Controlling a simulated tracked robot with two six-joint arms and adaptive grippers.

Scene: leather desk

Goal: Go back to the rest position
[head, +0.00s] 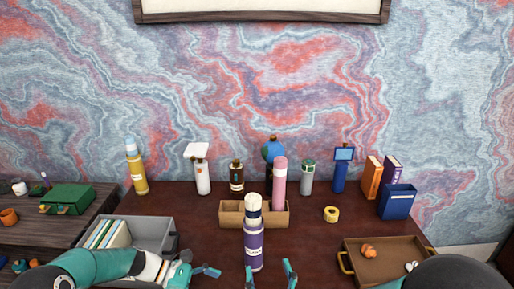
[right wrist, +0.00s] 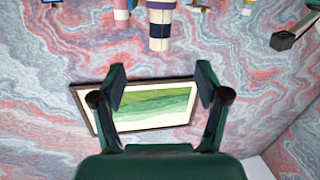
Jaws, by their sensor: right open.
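My right gripper (head: 270,268) is at the bottom middle of the head view, its two fingers apart. In the right wrist view the same gripper (right wrist: 161,80) is open with nothing between its fingers. A purple bottle with a cream and navy top (head: 253,247) stands on the desk just beyond it; it also shows upside down in the right wrist view (right wrist: 160,28). My left gripper (head: 205,270) is low at the left, in front of the grey bin; its opening is unclear. No rest position is marked in view.
A grey bin (head: 155,233) stands at left and a brown tray (head: 385,272) at right. A wooden box (head: 231,213) with a pink bottle (head: 279,183) is behind the purple bottle. Yellow tape (head: 331,214) and a blue bin (head: 397,203) are at right. Several bottles line the back.

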